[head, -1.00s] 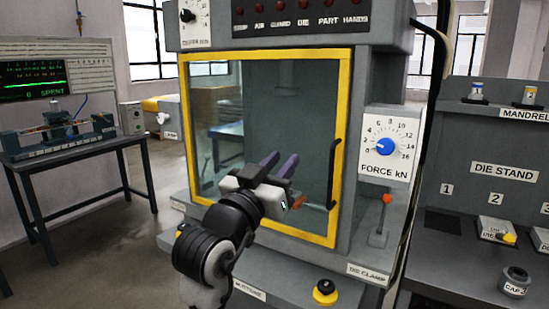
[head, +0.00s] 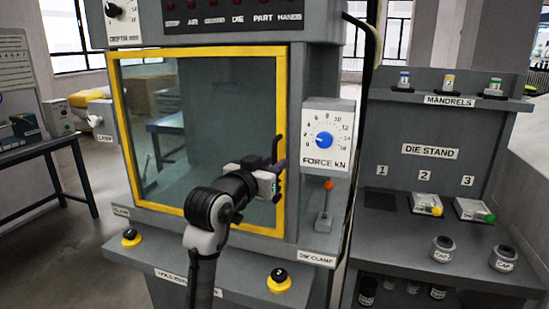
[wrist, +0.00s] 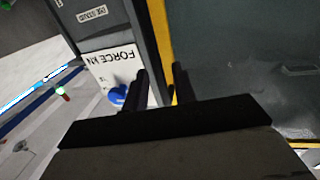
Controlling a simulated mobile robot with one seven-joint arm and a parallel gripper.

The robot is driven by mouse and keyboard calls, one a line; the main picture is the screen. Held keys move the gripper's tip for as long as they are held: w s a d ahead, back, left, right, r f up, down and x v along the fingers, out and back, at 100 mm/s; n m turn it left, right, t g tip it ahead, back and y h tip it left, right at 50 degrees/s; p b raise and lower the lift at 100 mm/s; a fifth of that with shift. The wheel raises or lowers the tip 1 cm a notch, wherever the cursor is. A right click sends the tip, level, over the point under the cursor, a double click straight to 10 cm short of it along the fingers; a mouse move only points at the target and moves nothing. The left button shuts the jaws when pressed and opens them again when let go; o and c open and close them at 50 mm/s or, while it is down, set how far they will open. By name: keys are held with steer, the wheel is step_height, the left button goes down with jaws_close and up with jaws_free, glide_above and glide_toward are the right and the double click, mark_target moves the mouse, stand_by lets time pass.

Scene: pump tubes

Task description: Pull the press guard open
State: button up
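The press guard (head: 281,95) is a clear pane in a yellow frame on the front of the press, and it looks shut. Its black upright handle (head: 277,146) is at the right side of the frame. My gripper (head: 273,174) is at the handle's height and overlaps its lower part in the head view. In the wrist view my gripper (wrist: 159,88) has its two dark fingers apart, with the yellow frame edge (wrist: 160,45) showing beyond the gap. The handle cannot be told apart from the fingers there, so I cannot tell whether it lies between them.
The force dial (head: 324,140) and the die clamp lever (head: 325,203) are right of the guard. Two yellow-based buttons (head: 279,281) (head: 131,238) sit on the ledge below. The die stand (head: 432,153), with blocks and caps, stands at the right.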

steer(key=shift+x, duration=0.8)
steer(key=shift+c, duration=0.5)
jaws_close()
